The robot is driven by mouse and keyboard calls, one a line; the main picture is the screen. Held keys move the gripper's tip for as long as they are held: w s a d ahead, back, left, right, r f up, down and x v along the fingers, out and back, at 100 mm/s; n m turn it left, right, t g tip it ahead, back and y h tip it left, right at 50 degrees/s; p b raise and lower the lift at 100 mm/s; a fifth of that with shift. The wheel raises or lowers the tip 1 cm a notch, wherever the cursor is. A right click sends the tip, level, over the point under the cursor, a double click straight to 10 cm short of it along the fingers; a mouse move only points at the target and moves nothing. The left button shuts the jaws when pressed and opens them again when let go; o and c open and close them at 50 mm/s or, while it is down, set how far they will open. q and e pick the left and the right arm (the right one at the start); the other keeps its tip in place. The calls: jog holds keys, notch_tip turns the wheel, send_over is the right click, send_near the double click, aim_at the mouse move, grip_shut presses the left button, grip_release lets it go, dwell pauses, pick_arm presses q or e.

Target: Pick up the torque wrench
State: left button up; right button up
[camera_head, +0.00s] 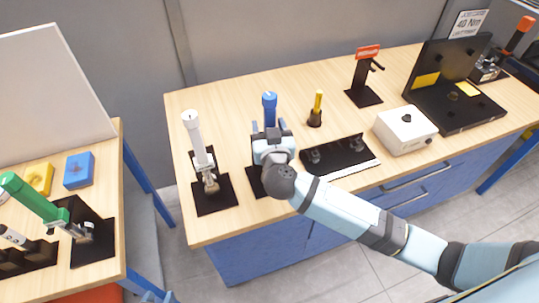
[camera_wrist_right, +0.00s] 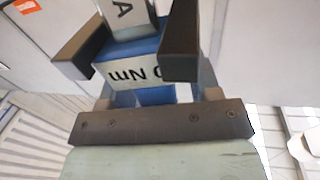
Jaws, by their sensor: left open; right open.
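A torque wrench with a blue handle (camera_head: 269,103) stands upright on a black stand on the wooden bench. In the right wrist view my right gripper (camera_wrist_right: 130,45) is open. A blue block with a white label (camera_wrist_right: 140,72) reading "Nm" shows between or behind its fingers; which is unclear.
A small yellow-handled tool (camera_head: 317,107) stands right of the blue wrench. A black tray (camera_head: 340,155), a white box (camera_head: 405,130) and a black open case (camera_head: 450,85) lie farther right. A black stand with a red label (camera_head: 367,75) is behind. Bare wood shows between them.

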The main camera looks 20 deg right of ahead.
jog(key=shift+c, duration=0.2)
grip_shut()
dwell(1.2)
jog(key=shift+r, duration=0.1)
